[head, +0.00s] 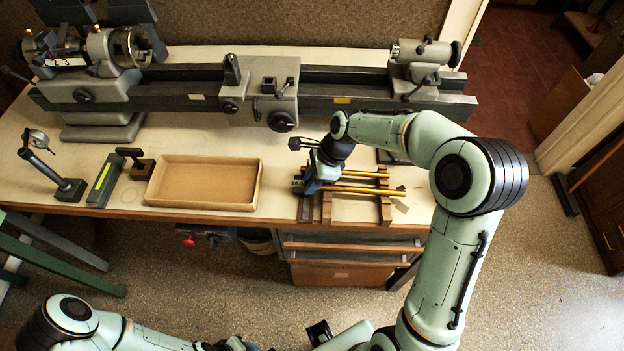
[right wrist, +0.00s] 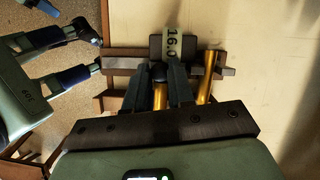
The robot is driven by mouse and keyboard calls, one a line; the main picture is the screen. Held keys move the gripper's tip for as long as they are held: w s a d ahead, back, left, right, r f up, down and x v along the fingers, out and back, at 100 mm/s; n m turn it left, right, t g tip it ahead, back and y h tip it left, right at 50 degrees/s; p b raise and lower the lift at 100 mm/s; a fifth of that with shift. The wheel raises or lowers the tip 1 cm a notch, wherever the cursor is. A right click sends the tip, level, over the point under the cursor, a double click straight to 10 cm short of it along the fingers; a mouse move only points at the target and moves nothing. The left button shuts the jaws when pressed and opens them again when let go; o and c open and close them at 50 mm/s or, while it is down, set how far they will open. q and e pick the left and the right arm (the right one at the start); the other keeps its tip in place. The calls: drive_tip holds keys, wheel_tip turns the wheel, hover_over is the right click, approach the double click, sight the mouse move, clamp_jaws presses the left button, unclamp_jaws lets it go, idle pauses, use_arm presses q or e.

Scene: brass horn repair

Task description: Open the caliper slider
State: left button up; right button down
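The caliper (right wrist: 118,66) is a dark bar lying across the brown rack near the table's front edge. Its slider (right wrist: 157,46) is a dark block with a pale readout showing 16.0; the readout also shows in the head view (head: 297,183). My right gripper (right wrist: 167,78) points down at the slider. Its two dark fingers are close together, with a small dark part of the slider between their tips. In the head view my right gripper (head: 312,184) stands over the rack's left end and hides much of the caliper. My left gripper is not clearly visible.
Brass tubes (head: 365,191) lie across the rack (head: 385,205) beside the caliper. An empty shallow tray (head: 205,183) stands to the left. A lathe (head: 345,88) runs along the back. A stand with a dial (head: 50,170) and a green block (head: 104,180) are at far left.

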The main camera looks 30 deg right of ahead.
drive_tip(key=shift+s+a+b, duration=0.25)
drive_tip(key=shift+s+a, duration=0.2)
drive_tip(key=shift+s, duration=0.25)
drive_tip(key=shift+s+a+b, duration=0.25)
drive_tip(key=shift+s+a, duration=0.15)
drive_tip(key=shift+s, duration=0.25)
drive_tip(key=shift+s+a, duration=0.15)
drive_tip(key=shift+s, duration=0.15)
use_arm(q)
drive_tip(key=shift+s+f, duration=0.35)
drive_tip(key=shift+f, duration=0.25)
use_arm(e)
drive_tip(key=shift+w, duration=0.1)
drive_tip(key=c, duration=1.2)
unclamp_jaws()
drive_tip(key=shift+c, duration=0.2)
use_arm(q)
drive_tip(key=shift+w+r+p, duration=0.6)
drive_tip(key=shift+r+p, duration=0.2)
drive_tip(key=shift+r, duration=0.15)
use_arm(e)
drive_tip(key=v, duration=1.3)
drive_tip(key=shift+r, duration=0.25)
